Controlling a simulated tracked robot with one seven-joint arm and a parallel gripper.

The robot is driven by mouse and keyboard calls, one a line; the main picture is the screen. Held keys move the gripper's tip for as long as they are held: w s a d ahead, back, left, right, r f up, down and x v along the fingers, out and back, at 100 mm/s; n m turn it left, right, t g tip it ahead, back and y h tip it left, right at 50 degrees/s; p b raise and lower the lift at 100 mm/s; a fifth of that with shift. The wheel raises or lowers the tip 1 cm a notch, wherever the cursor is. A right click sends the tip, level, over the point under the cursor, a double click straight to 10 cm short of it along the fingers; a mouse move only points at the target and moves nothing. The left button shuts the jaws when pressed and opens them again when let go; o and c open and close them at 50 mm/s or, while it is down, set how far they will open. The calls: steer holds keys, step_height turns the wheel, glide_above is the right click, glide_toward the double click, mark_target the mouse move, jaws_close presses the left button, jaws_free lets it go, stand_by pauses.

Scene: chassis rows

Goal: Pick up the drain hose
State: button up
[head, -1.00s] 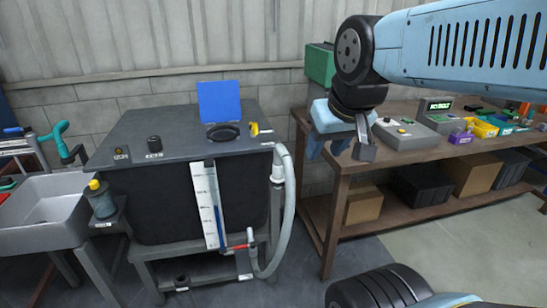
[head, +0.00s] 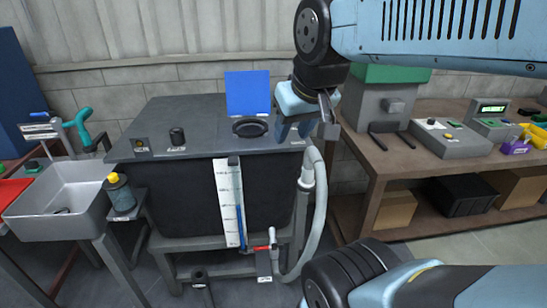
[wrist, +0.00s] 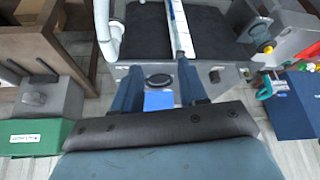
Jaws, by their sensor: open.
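The drain hose (head: 318,215) is a pale grey tube hanging in a loop at the right side of the dark tank (head: 180,195). Its upper end meets a white fitting near the tank top; its lower end runs to the red-handled valve (head: 262,247) area below. In the wrist view, a pale pipe at the tank side (wrist: 108,35) shows at upper left; I cannot tell how much of it is hose. My gripper (head: 294,134) is open, pointing down above the tank's right rear corner, apart from the hose.
A blue panel (head: 247,93) and black ring (head: 250,127) are on the tank top. A workbench (head: 385,160) with a green-topped machine (head: 385,95) stands right. A grey sink (head: 60,205) is left. Some floor is clear at lower right.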

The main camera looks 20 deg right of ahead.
steer(key=shift+w+a, duration=0.15)
steer(key=shift+w, duration=0.35)
steer(key=shift+d, duration=0.25)
steer(key=o, duration=0.3)
steer(key=shift+w+d, duration=0.15)
steer(key=shift+o, duration=1.1)
steer(key=shift+w+n+g+h, duration=0.3)
steer(key=shift+w+n+g, duration=0.15)
steer(key=shift+w, duration=0.6)
steer(key=n+g+h, duration=0.2)
steer(key=n+g, duration=0.5)
steer(key=g, duration=0.1)
glide_above(308, 162)
steer(key=w+a, duration=0.2)
steer(key=w, duration=0.3)
step_height(308, 162, down, 11)
steer(key=x, duration=1.2)
steer(key=shift+s+f, duration=0.1)
steer(key=shift+f, duration=0.3)
